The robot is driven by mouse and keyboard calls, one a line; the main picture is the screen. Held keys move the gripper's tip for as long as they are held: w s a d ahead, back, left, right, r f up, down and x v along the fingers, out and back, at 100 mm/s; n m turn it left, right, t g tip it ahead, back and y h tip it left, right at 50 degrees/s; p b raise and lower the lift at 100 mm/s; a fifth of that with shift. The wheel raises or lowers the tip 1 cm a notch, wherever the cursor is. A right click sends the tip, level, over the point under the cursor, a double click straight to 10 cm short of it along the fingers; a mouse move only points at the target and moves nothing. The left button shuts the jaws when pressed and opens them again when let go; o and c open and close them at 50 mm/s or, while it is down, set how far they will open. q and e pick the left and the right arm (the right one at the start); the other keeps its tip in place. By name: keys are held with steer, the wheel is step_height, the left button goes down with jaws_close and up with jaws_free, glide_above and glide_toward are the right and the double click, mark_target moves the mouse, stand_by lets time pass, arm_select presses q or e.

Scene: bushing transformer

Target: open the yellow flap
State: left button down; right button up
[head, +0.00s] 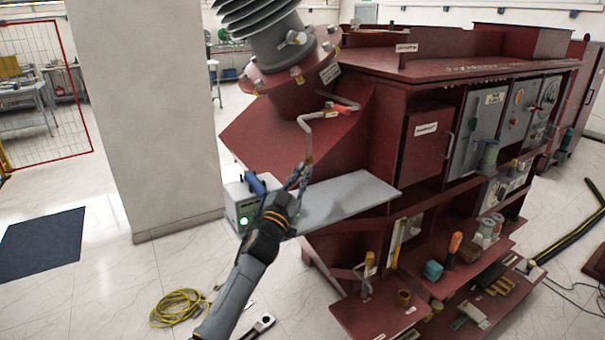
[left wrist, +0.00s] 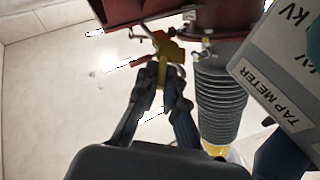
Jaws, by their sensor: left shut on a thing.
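The yellow flap (left wrist: 168,50) shows in the left wrist view as a small yellow piece beside a pipe with a red-orange handle (left wrist: 125,63). My left gripper (left wrist: 161,76) is shut on the flap, its dark fingers on either side of the flap's lower part. In the head view my left gripper (head: 300,174) is at the lower end of a bent grey pipe (head: 308,140) on the red transformer (head: 345,150). The flap is mostly hidden by the fingers there. My right gripper is in neither view.
The tap meter box (head: 240,208), with a green light, stands on a grey shelf (head: 350,197) right beside my left wrist. The ribbed bushing (head: 255,18) rises above. Tools and small items fill lower red shelves (head: 375,315). A yellow cable (head: 180,306) lies on the floor.

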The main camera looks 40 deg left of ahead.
arm_select(q)
steer(key=c, duration=1.4)
jaws_free()
steer(key=shift+c, duration=0.2)
steer(key=shift+f, duration=0.1)
steer(key=v, duration=1.2)
